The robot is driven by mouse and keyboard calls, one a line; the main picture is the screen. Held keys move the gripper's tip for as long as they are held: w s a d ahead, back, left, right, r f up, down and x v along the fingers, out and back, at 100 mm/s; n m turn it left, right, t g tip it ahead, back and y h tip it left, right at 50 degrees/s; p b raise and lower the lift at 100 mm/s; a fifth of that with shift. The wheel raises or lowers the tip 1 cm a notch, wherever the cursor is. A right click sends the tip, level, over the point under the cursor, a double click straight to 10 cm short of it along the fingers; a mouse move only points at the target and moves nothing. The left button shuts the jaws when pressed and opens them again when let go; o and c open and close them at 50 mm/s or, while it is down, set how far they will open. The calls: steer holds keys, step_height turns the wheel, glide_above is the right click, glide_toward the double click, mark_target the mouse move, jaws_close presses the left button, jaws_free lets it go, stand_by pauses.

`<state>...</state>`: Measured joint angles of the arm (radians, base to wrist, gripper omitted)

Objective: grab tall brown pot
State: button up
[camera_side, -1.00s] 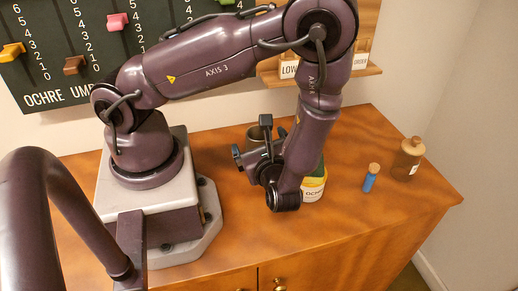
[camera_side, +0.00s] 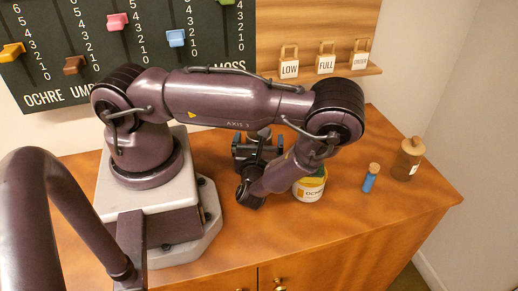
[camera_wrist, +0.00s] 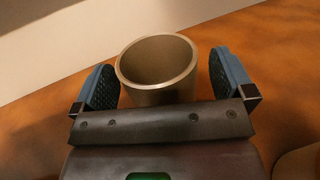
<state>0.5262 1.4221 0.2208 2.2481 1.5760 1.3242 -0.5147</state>
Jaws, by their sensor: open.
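The tall brown pot (camera_wrist: 158,92) is an open, hollow, grey-brown cylinder standing upright on the table. In the wrist view it is between the two blue-padded fingers of my gripper (camera_wrist: 163,78), with a gap on each side. In the side view only the top of the pot (camera_side: 262,132) shows behind my gripper (camera_side: 258,142); the rest of it is hidden. My gripper is open and low, level with the pot, and holds nothing.
A small blue corked vial (camera_side: 369,181) and a brown bottle (camera_side: 407,160) stand further right. The table front (camera_side: 345,230) is clear.

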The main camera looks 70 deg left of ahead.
steer(key=shift+w+a, duration=0.1)
steer(key=shift+a, duration=0.2)
steer(key=c, duration=1.3)
steer(key=shift+o, duration=0.2)
steer(key=shift+r, duration=0.1)
